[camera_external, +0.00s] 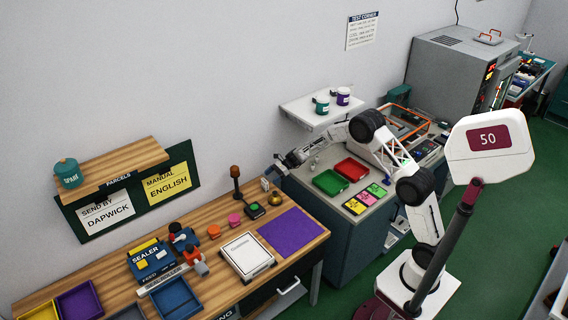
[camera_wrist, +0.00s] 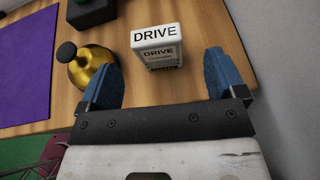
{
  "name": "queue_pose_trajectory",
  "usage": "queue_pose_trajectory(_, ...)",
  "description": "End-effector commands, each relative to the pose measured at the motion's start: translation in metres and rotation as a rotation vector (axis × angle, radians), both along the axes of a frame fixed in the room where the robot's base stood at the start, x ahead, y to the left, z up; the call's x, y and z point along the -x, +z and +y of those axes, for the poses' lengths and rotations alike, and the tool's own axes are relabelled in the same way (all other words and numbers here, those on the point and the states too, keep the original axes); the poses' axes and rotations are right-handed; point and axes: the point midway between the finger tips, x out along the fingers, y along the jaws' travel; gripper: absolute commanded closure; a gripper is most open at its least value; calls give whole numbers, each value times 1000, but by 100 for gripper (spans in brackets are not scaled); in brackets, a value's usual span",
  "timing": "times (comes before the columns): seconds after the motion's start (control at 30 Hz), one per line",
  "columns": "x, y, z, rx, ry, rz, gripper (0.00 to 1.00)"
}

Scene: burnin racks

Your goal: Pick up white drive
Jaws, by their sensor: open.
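The white drive (camera_wrist: 157,50) stands upright on the wooden bench, with "DRIVE" printed on its top and front in the wrist view. In the external view the white drive (camera_external: 265,184) is small, near the bench's far right corner. My gripper (camera_wrist: 158,72) is open and empty, its two blue fingers apart on either side of the drive's line. No contact with the drive shows. In the external view my gripper (camera_external: 281,163) is above and just beyond the drive, at the bench's right end near the wall.
A gold bell (camera_wrist: 92,68) stands close left of the drive, near my left finger. A dark green block (camera_wrist: 90,10) and a purple mat (camera_wrist: 22,62) lie farther off. The wall (camera_wrist: 270,50) is close on the right. Bare wood lies around the drive's right side.

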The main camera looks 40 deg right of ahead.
Motion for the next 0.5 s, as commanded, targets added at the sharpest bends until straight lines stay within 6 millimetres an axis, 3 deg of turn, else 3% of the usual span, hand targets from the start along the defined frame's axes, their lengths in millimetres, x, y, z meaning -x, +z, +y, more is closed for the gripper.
queue_pose_trajectory(0.5,-2,-10,23,1,1,0,11)
